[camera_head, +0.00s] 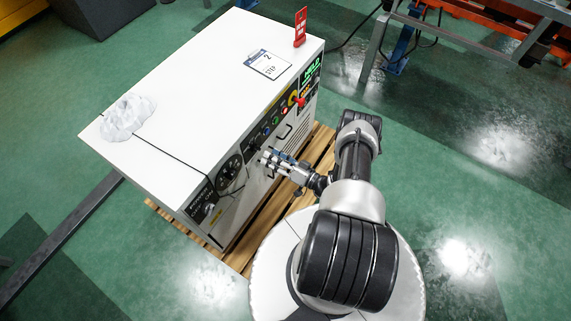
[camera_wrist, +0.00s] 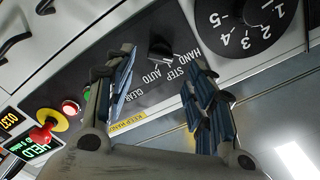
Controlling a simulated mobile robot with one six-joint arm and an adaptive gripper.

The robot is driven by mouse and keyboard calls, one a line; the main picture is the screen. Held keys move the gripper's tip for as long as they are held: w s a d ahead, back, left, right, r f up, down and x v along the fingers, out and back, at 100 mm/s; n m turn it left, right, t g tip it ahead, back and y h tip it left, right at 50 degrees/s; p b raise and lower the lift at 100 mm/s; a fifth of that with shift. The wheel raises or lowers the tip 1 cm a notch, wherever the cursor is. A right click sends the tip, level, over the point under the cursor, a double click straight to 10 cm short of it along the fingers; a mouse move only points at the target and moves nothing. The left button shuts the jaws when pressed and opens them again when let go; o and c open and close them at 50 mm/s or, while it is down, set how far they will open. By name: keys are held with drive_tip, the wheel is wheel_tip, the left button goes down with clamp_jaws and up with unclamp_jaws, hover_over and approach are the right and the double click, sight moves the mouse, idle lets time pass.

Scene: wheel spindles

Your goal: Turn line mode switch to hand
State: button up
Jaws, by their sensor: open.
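The line mode switch (camera_wrist: 160,47) is a small black knob on a dark strip of the cabinet front, with HAND, STEP, AUTO and CLEAR printed around it. I cannot clearly tell which word it points to. My gripper (camera_wrist: 160,66) is open, with one finger on each side of the switch in the picture. Nothing is between the fingers, and they appear apart from the knob. In the head view my gripper (camera_head: 268,159) is close in front of the white cabinet (camera_head: 215,95); I cannot make out the switch there.
A large numbered black dial (camera_wrist: 243,22) is beside the switch. A red emergency button (camera_wrist: 42,132) and a green-lit HELD display (camera_wrist: 33,147) are at lower left in the wrist view. The cabinet stands on a wooden pallet (camera_head: 262,222). Handles are on its front.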

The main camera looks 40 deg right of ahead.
drive_tip(key=v, duration=0.6)
drive_tip(key=shift+s, duration=0.4)
drive_tip(key=shift+d, duration=0.1)
